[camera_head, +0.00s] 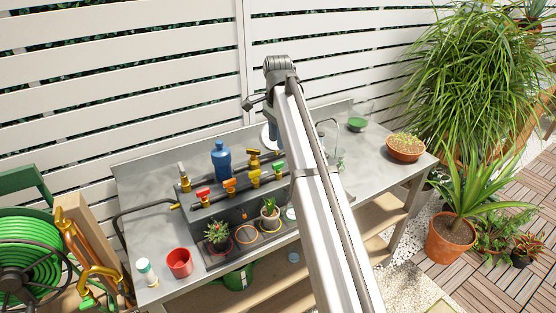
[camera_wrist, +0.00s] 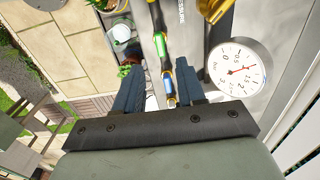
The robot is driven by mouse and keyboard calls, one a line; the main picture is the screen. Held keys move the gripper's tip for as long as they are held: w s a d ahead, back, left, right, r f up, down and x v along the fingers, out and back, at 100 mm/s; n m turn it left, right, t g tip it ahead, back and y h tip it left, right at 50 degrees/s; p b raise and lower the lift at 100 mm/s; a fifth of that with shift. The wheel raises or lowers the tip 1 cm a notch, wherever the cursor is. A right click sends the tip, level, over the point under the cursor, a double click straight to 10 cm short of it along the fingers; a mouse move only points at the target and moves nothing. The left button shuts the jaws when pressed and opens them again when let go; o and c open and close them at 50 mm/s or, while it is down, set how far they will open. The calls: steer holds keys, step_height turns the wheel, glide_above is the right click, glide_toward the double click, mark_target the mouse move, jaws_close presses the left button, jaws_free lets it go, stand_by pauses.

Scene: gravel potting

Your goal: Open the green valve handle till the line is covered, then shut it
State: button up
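My gripper (camera_wrist: 158,68) shows in the wrist view with its two dark blue fingers apart. A dark pipe with a green band (camera_wrist: 162,47) and a blue piece (camera_wrist: 169,82) runs into the gap between them. Clear space shows between the fingers and the blue piece. I cannot tell whether the green band is the green valve handle. In the head view, red (camera_head: 203,194), orange (camera_head: 229,185) and yellow (camera_head: 254,178) valve handles stand on the dark pipes.
A white round gauge (camera_wrist: 239,68) lies right of the gripper in the wrist view. In the head view, a blue bottle (camera_head: 221,160), a red cup (camera_head: 179,263) and small potted plants (camera_head: 217,234) crowd the grey bench (camera_head: 150,228). A brown bowl planter (camera_head: 405,148) stands at its right end.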

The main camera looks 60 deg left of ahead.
mark_target(278, 163)
step_height(278, 163, down, 8)
steer(key=shift+f, duration=0.25)
steer(key=shift+c, duration=0.3)
jaws_close()
